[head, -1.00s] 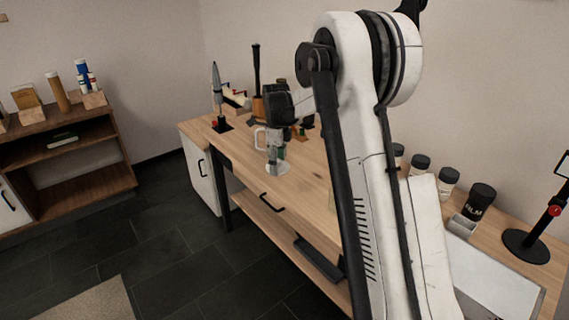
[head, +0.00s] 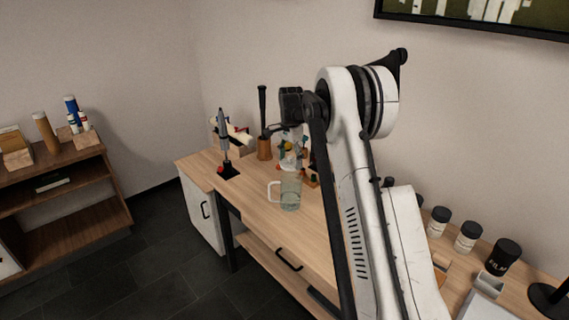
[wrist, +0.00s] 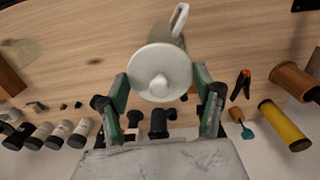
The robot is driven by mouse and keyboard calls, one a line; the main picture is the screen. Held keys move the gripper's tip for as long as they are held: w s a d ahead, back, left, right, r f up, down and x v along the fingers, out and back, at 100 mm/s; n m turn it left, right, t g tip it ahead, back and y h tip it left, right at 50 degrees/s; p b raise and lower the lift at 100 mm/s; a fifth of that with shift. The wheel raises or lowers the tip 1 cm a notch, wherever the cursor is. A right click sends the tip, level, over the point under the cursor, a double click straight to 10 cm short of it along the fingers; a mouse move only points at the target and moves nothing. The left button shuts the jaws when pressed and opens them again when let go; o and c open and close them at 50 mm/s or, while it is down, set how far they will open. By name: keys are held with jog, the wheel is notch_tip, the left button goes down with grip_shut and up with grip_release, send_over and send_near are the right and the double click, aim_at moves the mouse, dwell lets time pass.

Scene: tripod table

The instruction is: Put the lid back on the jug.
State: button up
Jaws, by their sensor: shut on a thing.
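The white round lid (wrist: 160,74), with a knob in its middle, is between the green fingers of my gripper (wrist: 162,88) in the wrist view. My gripper is shut on it. The clear, greyish jug (head: 290,192) stands upright on the wooden table (head: 250,180), its white handle to the left in the head view. My gripper (head: 291,155) appears above or just behind the jug's rim there. In the wrist view the lid covers part of the jug (wrist: 166,37), whose handle points up; the lid looks apart from it and off centre.
A soldering-iron-like tool (head: 223,130) stands at the table's left end, near an orange-brown holder (head: 264,148). Several black-lidded jars (head: 468,237) line the right back. In the wrist view a yellow cylinder (wrist: 284,124) lies to the right. Table around the jug's front is clear.

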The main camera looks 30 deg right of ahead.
aim_at(291, 165)
jog(key=shift+w+d+r+n, duration=0.2)
jog(key=shift+w+d+n, duration=0.15)
jog(key=shift+w, duration=0.25)
jog(key=shift+s+f+b, duration=0.1)
jog(key=shift+f+b, duration=0.35)
jog(key=shift+f, duration=1.5)
jog(key=shift+f+b, duration=0.8)
jog(key=shift+f, duration=0.35)
jog(key=shift+b, duration=0.45)
jog(key=shift+f+b, duration=0.15)
jog(key=shift+b, duration=0.4)
dwell(0.4)
jog(key=o, duration=1.4)
jog(key=shift+c, duration=0.2)
